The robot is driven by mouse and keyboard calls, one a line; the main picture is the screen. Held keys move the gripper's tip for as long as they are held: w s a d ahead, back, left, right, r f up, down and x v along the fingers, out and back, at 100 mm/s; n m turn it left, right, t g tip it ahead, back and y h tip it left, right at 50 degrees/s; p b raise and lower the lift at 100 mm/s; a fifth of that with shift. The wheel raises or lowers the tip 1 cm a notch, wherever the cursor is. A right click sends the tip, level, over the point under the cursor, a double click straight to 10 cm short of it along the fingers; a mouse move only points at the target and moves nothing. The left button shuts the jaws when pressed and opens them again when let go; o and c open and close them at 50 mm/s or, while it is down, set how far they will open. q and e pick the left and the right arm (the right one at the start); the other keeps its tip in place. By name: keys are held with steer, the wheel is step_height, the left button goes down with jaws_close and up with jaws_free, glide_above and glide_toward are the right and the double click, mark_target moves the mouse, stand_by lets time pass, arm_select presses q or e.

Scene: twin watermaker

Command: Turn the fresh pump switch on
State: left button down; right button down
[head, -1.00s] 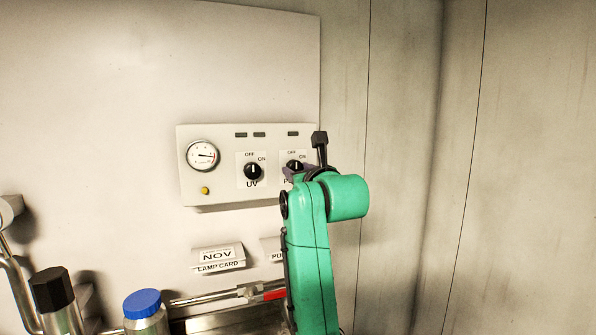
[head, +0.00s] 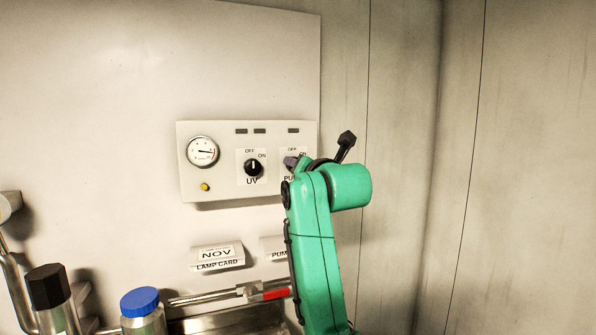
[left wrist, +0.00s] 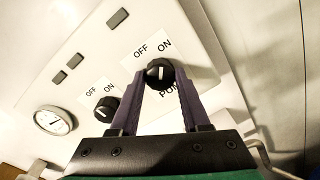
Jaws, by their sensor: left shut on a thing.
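The pump switch is a round black knob (left wrist: 160,73) with OFF and ON labels on the white control panel (head: 222,190). In the left wrist view its white mark points up the picture, turned toward the ON side relative to the tilted panel. My left gripper (left wrist: 160,82) is shut on this knob, its two purple fingers on either side. In the head view the gripper (head: 294,163) covers the knob, and the green wrist stands in front of the panel's right edge. My right gripper is not in view.
The UV knob (head: 253,168) sits left of the pump switch, beside a round gauge (head: 202,152) and a yellow button (head: 205,187). Dark indicators line the panel top. Below are a lamp card holder (head: 217,257), a red-handled valve (head: 274,294) and a blue-capped bottle (head: 141,302).

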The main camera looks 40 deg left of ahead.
arm_select(q)
steer(key=shift+d+r+m+b, duration=0.15)
steer(key=shift+m+b, duration=0.15)
steer(key=shift+m, duration=1.6)
steer(key=shift+c, duration=1.9)
jaws_free()
steer(key=b+v, duration=0.4)
steer(key=v, duration=1)
steer(key=shift+d+b, duration=0.3)
steer(key=shift+b, duration=0.1)
